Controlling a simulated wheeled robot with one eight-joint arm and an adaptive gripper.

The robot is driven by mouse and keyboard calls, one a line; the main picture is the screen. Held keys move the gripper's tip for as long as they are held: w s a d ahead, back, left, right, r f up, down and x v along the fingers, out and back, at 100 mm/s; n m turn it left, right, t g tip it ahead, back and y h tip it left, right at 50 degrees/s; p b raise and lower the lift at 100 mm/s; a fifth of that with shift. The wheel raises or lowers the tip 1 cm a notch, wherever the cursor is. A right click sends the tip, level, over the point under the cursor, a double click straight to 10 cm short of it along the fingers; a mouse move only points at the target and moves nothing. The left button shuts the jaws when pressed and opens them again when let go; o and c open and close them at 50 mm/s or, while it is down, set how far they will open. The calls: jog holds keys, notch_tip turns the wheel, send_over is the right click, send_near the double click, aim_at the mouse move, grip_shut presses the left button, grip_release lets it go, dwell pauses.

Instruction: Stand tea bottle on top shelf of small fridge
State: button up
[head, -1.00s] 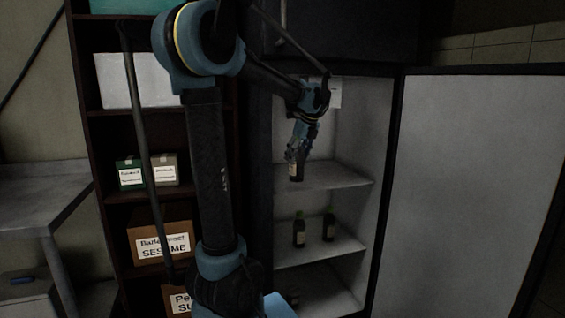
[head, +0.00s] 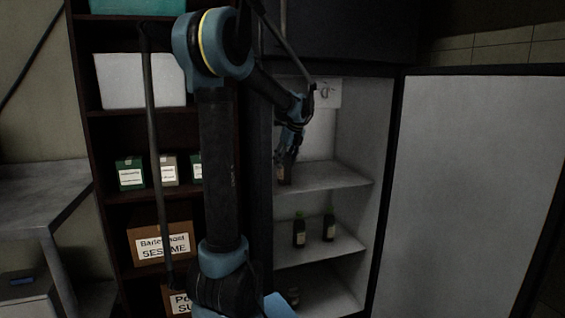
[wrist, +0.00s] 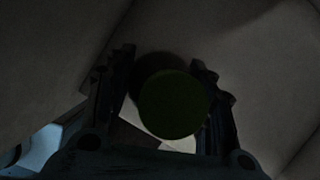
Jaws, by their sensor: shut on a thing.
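My gripper (head: 287,150) is inside the open small fridge, just above its top shelf (head: 335,177), toward the left side. It is shut on the tea bottle (head: 285,174), which looks dark with a pale label and hangs nearly upright. In the wrist view the bottle's round green cap (wrist: 174,104) shows between the two fingers (wrist: 165,95). The bottle's base is dim in the head view, so I cannot tell whether it touches the shelf. The right part of the top shelf is bare.
Two dark bottles with green caps (head: 299,231) (head: 329,226) stand on the shelf below. The fridge door (head: 480,190) is open wide to the right. A dark rack with boxes (head: 160,242) stands left of the fridge, partly behind my arm.

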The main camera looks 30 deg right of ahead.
jog(key=o, duration=1.4)
jog(key=shift+s+r, duration=0.2)
jog(key=shift+r, duration=0.3)
jog(key=v, duration=0.4)
jog(key=shift+s+r, duration=0.1)
jog(key=shift+r, duration=0.1)
jog(key=shift+s+d+f, duration=0.1)
jog(key=shift+s+d, duration=0.2)
jog(key=shift+s, duration=1.65)
jog(key=shift+s+d+f, duration=0.1)
jog(key=shift+s+d, duration=0.25)
jog(key=shift+s, duration=1.6)
jog(key=shift+s+d, duration=0.3)
jog(key=shift+s, duration=1.65)
